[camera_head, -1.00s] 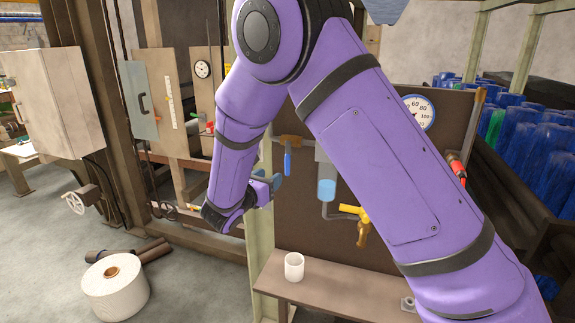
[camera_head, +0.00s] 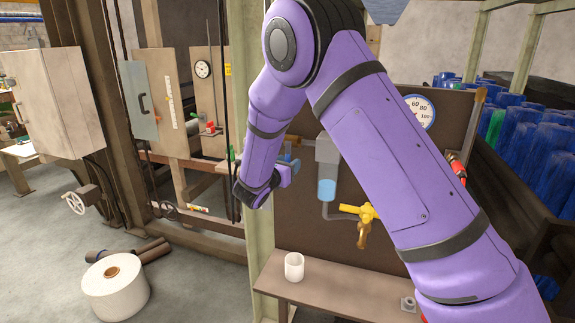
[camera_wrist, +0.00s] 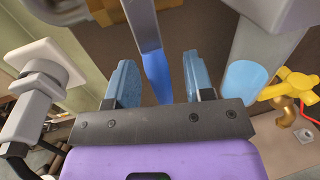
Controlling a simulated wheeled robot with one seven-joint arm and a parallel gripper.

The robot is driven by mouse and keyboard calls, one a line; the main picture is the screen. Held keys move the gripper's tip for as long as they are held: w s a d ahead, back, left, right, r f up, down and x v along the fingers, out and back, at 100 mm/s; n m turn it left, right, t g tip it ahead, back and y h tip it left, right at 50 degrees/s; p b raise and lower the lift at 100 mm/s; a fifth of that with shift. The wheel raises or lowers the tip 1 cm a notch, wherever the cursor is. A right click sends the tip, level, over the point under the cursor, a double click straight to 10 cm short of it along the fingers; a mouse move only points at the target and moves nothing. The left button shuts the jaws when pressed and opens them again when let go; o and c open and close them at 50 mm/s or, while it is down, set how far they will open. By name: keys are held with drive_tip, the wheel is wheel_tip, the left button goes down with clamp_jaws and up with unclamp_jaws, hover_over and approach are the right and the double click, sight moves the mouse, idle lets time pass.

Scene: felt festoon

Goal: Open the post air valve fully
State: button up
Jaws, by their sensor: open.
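A blue lever handle (camera_wrist: 155,68) hangs down in the wrist view, on pipework at the brown panel (camera_head: 300,225). No label shows, so I cannot tell for certain that it is the post air valve. My gripper (camera_wrist: 160,62) is open, its two blue-grey fingers apart on either side of the lever in the picture. Gaps show on both sides, and I cannot judge the depth between fingers and lever. In the head view my gripper (camera_head: 290,168) is in front of the pipework and mostly covers the lever.
A grey filter with a blue bowl (camera_head: 327,188) and a yellow tap (camera_head: 361,215) are right of my gripper. A pale green post (camera_head: 254,100) stands to its left. A white cup (camera_head: 294,266) stands on the shelf (camera_head: 330,291) below. A gauge (camera_head: 420,111) is upper right.

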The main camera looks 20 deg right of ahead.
clamp_jaws()
drive_tip(key=shift+d, duration=0.1)
drive_tip(key=shift+s+d+r+n+t, duration=0.4)
drive_tip(key=shift+d+n, duration=0.2)
drive_tip(key=shift+n, duration=1.25)
drive_tip(key=shift+s+d+r+n+t, duration=0.4)
drive_tip(key=shift+s+d+n, duration=0.2)
drive_tip(key=shift+n, duration=1.3)
drive_tip(key=shift+s+d+r+n+t, duration=0.35)
drive_tip(key=shift+d+n, duration=0.25)
drive_tip(key=shift+n, duration=1.25)
unclamp_jaws()
